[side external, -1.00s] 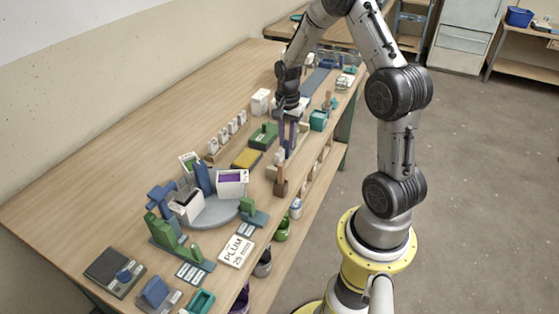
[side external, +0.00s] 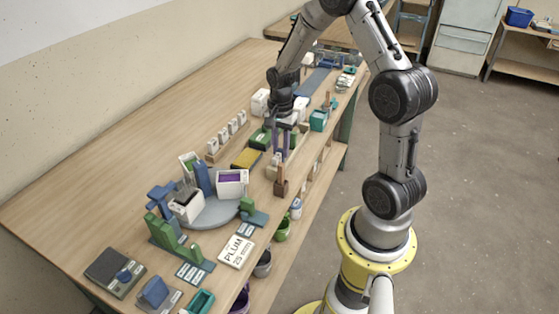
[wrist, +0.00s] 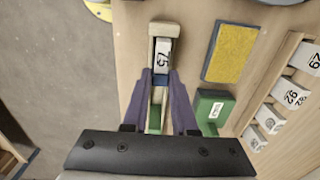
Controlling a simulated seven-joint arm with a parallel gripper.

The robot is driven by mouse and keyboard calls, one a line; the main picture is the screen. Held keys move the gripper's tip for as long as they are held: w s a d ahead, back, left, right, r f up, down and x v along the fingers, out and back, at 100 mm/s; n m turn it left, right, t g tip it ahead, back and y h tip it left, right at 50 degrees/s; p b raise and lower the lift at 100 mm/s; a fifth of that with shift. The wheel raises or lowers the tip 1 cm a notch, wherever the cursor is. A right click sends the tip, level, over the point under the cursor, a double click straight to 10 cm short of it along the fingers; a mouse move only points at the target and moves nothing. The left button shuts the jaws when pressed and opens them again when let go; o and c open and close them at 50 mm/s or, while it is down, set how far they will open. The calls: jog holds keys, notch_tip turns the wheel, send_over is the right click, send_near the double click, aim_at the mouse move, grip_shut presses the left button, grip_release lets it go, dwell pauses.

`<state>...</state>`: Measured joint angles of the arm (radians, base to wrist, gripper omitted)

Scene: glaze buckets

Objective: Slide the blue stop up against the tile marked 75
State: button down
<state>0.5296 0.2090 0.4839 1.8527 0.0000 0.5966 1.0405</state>
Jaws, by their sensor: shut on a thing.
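In the wrist view the tile marked 75 (wrist: 162,54) is white with black digits and sits at the far end of a narrow pale channel (wrist: 164,28). The blue stop (wrist: 160,80) is in the same channel, just on my side of the tile. Any gap between them is too small to make out. My gripper (wrist: 160,76) has its purple fingers on both sides of the blue stop and is shut on it. A green piece (wrist: 154,119) lies behind the stop, between the fingers. In the side view my gripper (side external: 283,152) reaches down and largely hides the channel.
Right of the channel in the wrist view are a yellow-topped pad (wrist: 230,53), a green block (wrist: 213,108) and a wooden rack (wrist: 268,88) of numbered white tiles. In the side view a brown block with an upright (side external: 281,187) stands close by the gripper. The table's left side is clear.

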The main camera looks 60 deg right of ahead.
jog(key=c, duration=0.8)
grip_release()
jog(key=shift+r, duration=3.55)
jog(key=s+a+r+n+t, duration=0.35)
jog(key=a+r+n, duration=0.25)
jog(key=a+r, duration=0.8)
jog(key=s+a+n, duration=0.1)
jog(key=s+n, duration=0.3)
jog(key=s+a+n+t, duration=0.1)
jog(key=s+a+n, duration=0.1)
jog(key=s+n, duration=0.1)
jog(key=s+a+n+t, duration=0.1)
jog(key=s+n, duration=0.3)
jog(key=n, duration=0.1)
jog(key=shift+s+a, duration=0.2)
jog(key=shift+s, duration=0.1)
